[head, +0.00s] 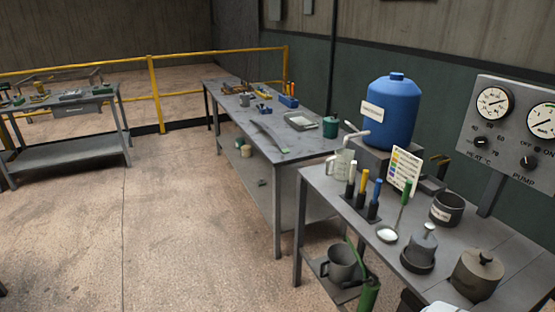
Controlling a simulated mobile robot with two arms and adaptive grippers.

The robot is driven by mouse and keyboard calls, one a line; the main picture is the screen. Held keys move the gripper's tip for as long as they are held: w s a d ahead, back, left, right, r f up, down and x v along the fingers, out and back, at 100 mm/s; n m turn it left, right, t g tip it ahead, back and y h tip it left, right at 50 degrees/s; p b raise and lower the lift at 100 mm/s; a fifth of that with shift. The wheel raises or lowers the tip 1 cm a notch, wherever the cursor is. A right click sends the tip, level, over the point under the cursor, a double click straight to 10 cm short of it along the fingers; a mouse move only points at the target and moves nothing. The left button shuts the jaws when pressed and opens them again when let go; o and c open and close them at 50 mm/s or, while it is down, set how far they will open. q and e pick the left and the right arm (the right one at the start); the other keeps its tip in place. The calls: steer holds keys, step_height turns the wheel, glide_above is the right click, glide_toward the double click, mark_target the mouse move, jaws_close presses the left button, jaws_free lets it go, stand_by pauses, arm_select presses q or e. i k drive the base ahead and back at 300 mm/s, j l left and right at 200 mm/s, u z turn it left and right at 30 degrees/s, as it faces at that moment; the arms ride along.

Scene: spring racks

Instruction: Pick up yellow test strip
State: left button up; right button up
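The yellow test strip (363,182) stands upright in a dark holder on the near right workbench (330,186). A white strip (353,172) stands just left of it and a blue strip (375,191) just right of it, each in a dark holder. The lower ends of the strips are hidden in the holders. Neither of my grippers shows in the head view.
Behind the strips are a glass jug (341,166) and a color chart card (404,170). A blue tank (391,112) stands behind. Open floor (180,220) lies left.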

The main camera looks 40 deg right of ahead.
mark_target(365, 176)
steer(key=i+z, duration=0.45)
steer(key=i+j+z, duration=0.2)
steer(key=z, duration=0.25)
steer(key=i+j+z, duration=0.25)
steer(key=z, duration=2.4)
steer(key=j+z, duration=0.2)
steer(key=j, duration=0.2)
